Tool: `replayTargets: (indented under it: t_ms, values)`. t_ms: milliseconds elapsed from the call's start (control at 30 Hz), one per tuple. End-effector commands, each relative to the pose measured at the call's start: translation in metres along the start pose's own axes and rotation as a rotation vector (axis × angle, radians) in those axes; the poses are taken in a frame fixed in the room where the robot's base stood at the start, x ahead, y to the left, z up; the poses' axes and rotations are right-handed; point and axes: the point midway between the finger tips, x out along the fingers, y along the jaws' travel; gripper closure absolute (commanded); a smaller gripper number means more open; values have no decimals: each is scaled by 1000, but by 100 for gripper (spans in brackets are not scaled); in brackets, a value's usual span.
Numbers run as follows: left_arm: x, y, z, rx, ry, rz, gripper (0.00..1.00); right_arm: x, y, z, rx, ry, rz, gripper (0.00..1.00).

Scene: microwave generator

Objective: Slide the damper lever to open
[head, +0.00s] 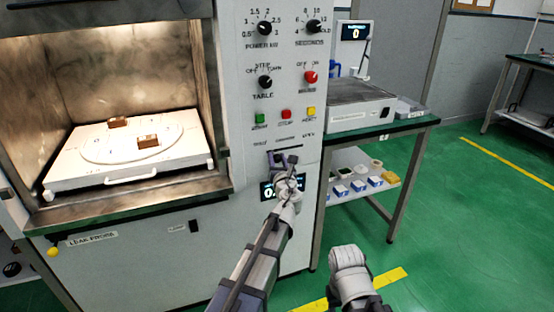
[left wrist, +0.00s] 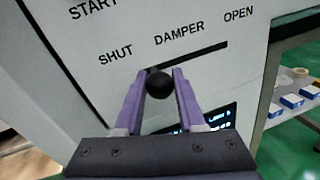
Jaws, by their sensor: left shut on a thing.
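The damper lever shows in the left wrist view as a round black knob (left wrist: 159,84) at the left, SHUT end of a dark slanted slot (left wrist: 195,56). The slot runs right toward the OPEN label (left wrist: 238,13) and is empty there. My left gripper (left wrist: 160,76) is shut on the knob, with one purple finger on each side. In the head view my left gripper (head: 279,159) is at the front panel, just below the damper labels, and hides the knob. Of my right arm, only a grey part shows low in the head view, with no fingers visible.
Above the slot are green (head: 260,118), red (head: 286,114) and yellow (head: 311,112) buttons. A lit display (head: 268,190) sits just below, partly behind my left arm. The open chamber with a white tray (head: 75,160) is at left. A bench (head: 405,127) stands at right.

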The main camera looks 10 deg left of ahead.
Motion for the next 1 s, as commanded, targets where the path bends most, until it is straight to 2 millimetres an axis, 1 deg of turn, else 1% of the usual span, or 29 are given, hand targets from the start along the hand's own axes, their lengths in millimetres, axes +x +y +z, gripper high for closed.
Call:
replayTargets:
  t_ms: [467,533,567,633,800,900,1000]
  values:
    - [0,0,0,0,0,0,100,0,0,0,0,0,0,50]
    - [1,-4,1,0,0,-1,100,0,0,0,0,0,0,50]
    - [2,-7,1,0,0,-2,100,0,0,0,0,0,0,50]
    - [7,-22,4,0,-1,-4,100,0,0,0,0,0,0,50]
    - [17,-66,13,0,-1,-5,100,0,0,0,0,0,0,50]
    - [20,-86,17,0,-1,-3,100,0,0,0,0,0,0,50]
    - [21,-97,19,0,-1,-3,100,0,0,0,0,0,0,50]
